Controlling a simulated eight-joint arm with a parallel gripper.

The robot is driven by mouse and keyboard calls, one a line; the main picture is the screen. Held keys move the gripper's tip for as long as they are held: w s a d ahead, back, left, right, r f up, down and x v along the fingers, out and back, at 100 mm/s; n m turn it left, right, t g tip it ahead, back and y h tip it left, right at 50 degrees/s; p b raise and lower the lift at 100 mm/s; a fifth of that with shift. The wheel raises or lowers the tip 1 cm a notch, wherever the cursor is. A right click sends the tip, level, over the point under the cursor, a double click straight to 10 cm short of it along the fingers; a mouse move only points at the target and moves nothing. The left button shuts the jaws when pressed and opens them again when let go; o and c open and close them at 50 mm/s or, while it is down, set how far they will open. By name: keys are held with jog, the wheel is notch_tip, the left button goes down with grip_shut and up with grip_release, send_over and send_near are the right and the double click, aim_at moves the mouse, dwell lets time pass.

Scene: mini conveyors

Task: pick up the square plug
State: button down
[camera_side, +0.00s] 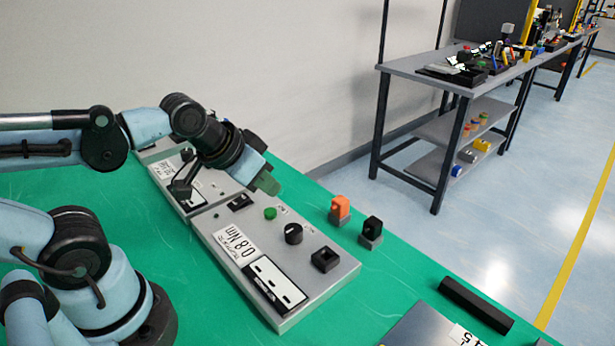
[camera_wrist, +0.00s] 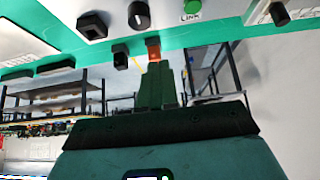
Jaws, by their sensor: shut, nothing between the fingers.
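In the wrist view the black plug (camera_wrist: 120,56) and the orange plug (camera_wrist: 153,47) show beyond the fingertips. My gripper (camera_side: 267,183) is above the grey panel, to the left of both plugs and apart from them. Its green fingers (camera_wrist: 160,72) are together and empty.
The grey panel (camera_side: 225,268) carries a black square socket (camera_side: 325,259), a round black knob (camera_side: 293,233) and a green button (camera_side: 270,213). A black bar (camera_side: 476,304) lies at the front right.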

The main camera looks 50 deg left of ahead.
jog(key=c, duration=0.7)
grip_release()
jog(key=w+d+r+g, duration=0.1)
jog(key=w+r+g, duration=0.2)
jog(key=w, duration=0.4)
jog(key=g, duration=0.4)
send_over(341, 199)
notch_tip(341, 199, down, 3)
jog(key=f, duration=0.4)
jog(key=s+f, duration=0.1)
jog(key=f, duration=0.1)
jog(key=shift+d+f, duration=0.1)
jog(key=shift+d, duration=0.1)
jog(key=f, duration=0.2)
jog(key=w+f, duration=0.1)
jog(key=f, duration=0.1)
jog(key=shift+a+f, duration=0.15)
jog(key=shift+a, duration=0.05)
jog(key=shift+f, duration=0.55)
